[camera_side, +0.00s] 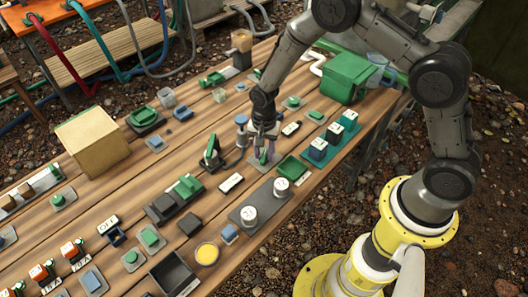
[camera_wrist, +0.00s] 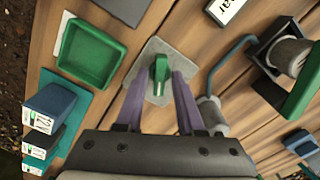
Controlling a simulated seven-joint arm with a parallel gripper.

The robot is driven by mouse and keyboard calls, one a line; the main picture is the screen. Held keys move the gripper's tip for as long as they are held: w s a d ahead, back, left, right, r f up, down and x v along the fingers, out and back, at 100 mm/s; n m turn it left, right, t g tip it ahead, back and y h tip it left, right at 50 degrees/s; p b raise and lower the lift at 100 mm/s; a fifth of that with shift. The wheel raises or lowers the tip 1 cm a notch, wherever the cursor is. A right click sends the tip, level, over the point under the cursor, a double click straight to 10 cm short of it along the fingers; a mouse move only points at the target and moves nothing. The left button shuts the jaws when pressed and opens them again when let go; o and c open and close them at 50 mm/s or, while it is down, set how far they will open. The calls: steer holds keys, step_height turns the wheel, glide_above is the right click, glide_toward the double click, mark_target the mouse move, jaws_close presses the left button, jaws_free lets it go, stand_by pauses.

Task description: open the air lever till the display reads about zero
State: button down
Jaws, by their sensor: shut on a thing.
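The green lever (camera_wrist: 160,68) stands on a grey plate (camera_wrist: 150,48) with my gripper (camera_wrist: 159,82) around it in the wrist view. Its two purple fingers are shut on the lever, one on each side. In the side view my gripper (camera_side: 264,148) reaches down to the same plate (camera_side: 257,162) near the middle of the bench, and the fingers mostly hide the lever. A small white display (camera_side: 231,183) lies nearby. In the wrist view only part of the display (camera_wrist: 228,8) shows, ending in "ar"; its number is cut off.
A green tray (camera_wrist: 88,55) sits close beside the plate. Blue and teal labelled blocks (camera_side: 318,150) stand to the right. A black and green device with a hose (camera_side: 211,154) stands to the left. A plate with two white knobs (camera_side: 262,205) lies in front. The bench is crowded.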

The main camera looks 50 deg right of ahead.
steer(key=m, duration=0.6)
steer(key=c, duration=0.9)
jaws_free()
steer(key=shift+r, duration=0.1)
steer(key=shift+r, duration=3.4)
